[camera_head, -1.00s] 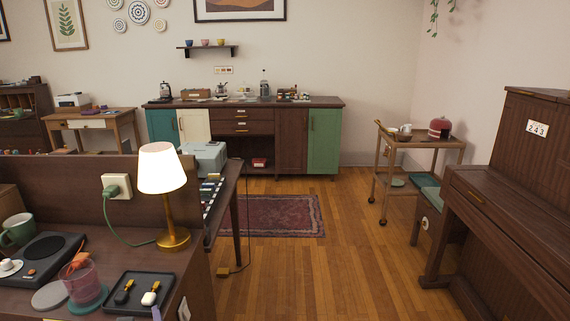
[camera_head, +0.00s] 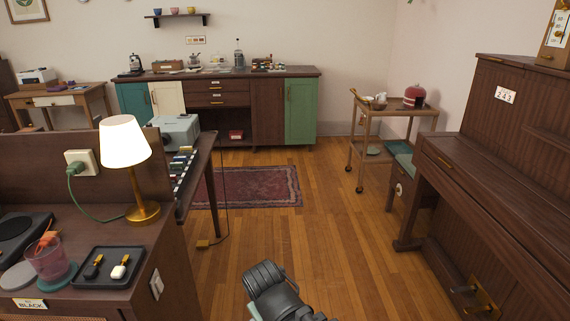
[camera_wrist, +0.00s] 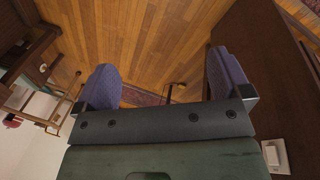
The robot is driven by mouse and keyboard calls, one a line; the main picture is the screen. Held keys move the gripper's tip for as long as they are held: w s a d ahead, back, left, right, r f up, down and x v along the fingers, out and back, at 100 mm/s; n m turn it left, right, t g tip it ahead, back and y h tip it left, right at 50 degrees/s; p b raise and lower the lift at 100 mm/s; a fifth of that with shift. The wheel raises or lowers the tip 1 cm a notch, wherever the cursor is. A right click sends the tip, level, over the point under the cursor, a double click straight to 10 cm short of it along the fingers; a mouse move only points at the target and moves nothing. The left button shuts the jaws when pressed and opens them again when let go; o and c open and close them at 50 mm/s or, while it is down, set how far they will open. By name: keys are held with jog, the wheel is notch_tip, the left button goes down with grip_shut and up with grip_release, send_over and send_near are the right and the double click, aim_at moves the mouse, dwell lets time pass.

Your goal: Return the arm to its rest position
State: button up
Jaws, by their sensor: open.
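My gripper (camera_wrist: 163,70) shows in the wrist view with its two blue-purple finger pads wide apart. Nothing is held between them; wood floor and part of the rug show through the gap. In the head view a dark section of my arm (camera_head: 275,290) rises at the bottom edge, over the open floor between the lamp desk and the piano. The fingers cannot be made out in the head view.
The lamp desk (camera_head: 185,275), with a wall switch on its side, stands left; the switch (camera_wrist: 275,156) appears close at right in the wrist view. The piano (camera_head: 500,190) stands right. Cart (camera_head: 392,112) and rug (camera_head: 250,187) lie beyond.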

jog(key=w+d+m+g+y, duration=0.25)
jog(key=d+m, duration=0.45)
jog(key=d, duration=1.3)
notch_tip(320, 180, up, 20)
jog(key=a+p, duration=0.1)
jog(key=p, duration=1.9)
jog(key=shift+w+a+f+h, duration=0.15)
jog(key=shift+a+h, duration=0.05)
jog(key=shift+h, duration=0.25)
jog(key=shift+t, duration=0.25)
